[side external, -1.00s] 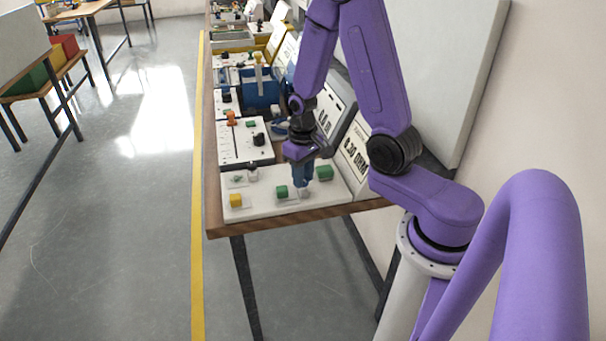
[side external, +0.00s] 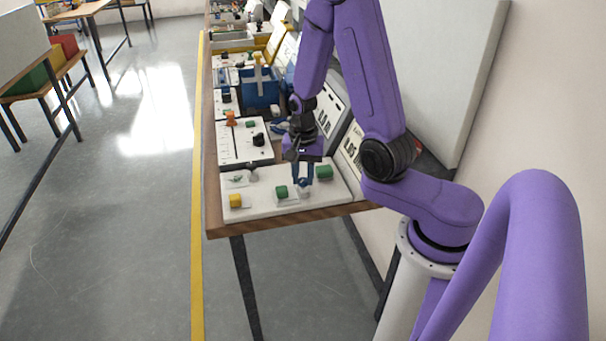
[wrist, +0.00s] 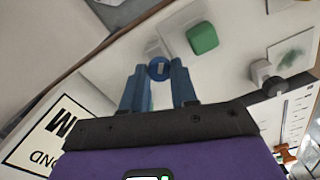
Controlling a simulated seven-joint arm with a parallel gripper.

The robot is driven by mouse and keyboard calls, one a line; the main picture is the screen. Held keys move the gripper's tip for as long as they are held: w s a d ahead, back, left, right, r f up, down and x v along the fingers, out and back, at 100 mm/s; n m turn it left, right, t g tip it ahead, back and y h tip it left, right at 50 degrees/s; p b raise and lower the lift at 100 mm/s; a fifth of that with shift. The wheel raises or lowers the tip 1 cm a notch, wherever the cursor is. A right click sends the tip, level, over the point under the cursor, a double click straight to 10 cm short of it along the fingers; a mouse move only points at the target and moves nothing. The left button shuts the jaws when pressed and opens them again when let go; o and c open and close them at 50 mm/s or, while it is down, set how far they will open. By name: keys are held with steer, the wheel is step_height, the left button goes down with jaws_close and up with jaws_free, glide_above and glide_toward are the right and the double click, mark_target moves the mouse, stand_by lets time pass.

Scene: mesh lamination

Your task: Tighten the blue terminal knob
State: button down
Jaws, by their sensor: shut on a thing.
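The blue terminal knob (wrist: 158,68) is a small round knob with a pale slot mark, on the white panel in the wrist view. My gripper (wrist: 159,75) has one blue finger on each side of it and is shut on it. In the side external view my gripper (side external: 302,183) points down at the near white board (side external: 262,210), between two green blocks. The knob is largely hidden there by the fingers.
A green block (side external: 282,191) stands just left of my fingers and another green block (side external: 324,172) just right. A yellow block (side external: 236,200) sits at the board's left. An upright display panel (side external: 350,157) stands behind. The aisle at left is clear.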

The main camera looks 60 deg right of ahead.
mark_target(303, 180)
steer(key=shift+m, duration=2.2)
steer(key=c, duration=0.9)
jaws_free()
step_height(303, 180, up, 18)
steer(key=shift+f, duration=0.25)
steer(key=shift+a, duration=0.1)
